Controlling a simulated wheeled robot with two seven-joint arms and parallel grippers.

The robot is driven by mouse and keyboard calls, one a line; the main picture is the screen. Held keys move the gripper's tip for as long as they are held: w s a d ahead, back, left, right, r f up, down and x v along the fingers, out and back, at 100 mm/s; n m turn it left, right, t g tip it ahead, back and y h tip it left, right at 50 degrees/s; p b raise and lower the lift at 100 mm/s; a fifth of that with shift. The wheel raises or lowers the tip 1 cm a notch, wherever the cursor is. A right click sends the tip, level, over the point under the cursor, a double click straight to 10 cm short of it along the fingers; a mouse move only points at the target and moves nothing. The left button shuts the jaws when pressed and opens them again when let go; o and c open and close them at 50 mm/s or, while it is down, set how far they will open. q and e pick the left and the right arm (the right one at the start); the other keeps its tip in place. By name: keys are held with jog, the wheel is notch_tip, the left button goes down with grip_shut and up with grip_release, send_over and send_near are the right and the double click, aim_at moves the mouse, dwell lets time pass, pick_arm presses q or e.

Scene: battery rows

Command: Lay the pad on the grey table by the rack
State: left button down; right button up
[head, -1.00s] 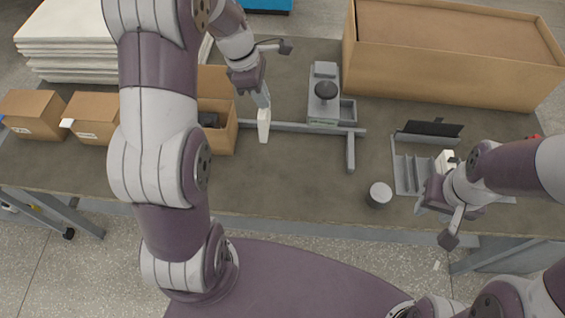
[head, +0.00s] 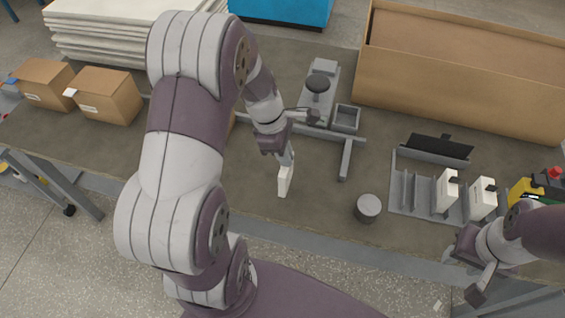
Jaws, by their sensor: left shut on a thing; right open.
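My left gripper (head: 285,158) is shut on a white block (head: 285,181), which hangs upright over the middle of the table. I cannot tell if this block is the pad; no other clear pad is in view. The grey-brown table (head: 310,215) runs across the view. The grey rack (head: 408,208) stands on its right part and holds a white block (head: 447,192) and another white block (head: 483,200), both with black parts on top. My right gripper (head: 462,275) is open and empty at the table's front edge, in front of the rack.
A grey cylinder (head: 368,208) stands left of the rack. Behind it are a grey frame (head: 348,160) and a device with a black knob (head: 317,85). A large cardboard box (head: 450,95) fills the back right. Small cartons (head: 105,95) stand left. A yellow-black item (head: 520,192) is far right.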

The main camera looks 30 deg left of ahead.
pick_arm(q)
jog(key=shift+w+a+f, duration=0.1)
jog(key=shift+a+f, duration=0.15)
jog(key=shift+f, duration=2.05)
jog(key=c, duration=1.3)
grip_release()
jog(key=w+v, duration=0.1)
jog(key=v, duration=1.1)
jog(key=s+d+m+y, duration=0.1)
jog(key=s+d+m, duration=0.2)
jog(key=m, duration=0.4)
jog(key=s+d+f+m+y, duration=0.1)
jog(key=s+d+m, duration=0.1)
jog(key=m, duration=0.5)
jog(key=s+d+f+m+y, duration=0.1)
jog(key=s+d+m, duration=0.2)
jog(key=m, duration=0.4)
jog(key=shift+s+d+t, duration=0.3)
jog(key=shift+s, duration=0.1)
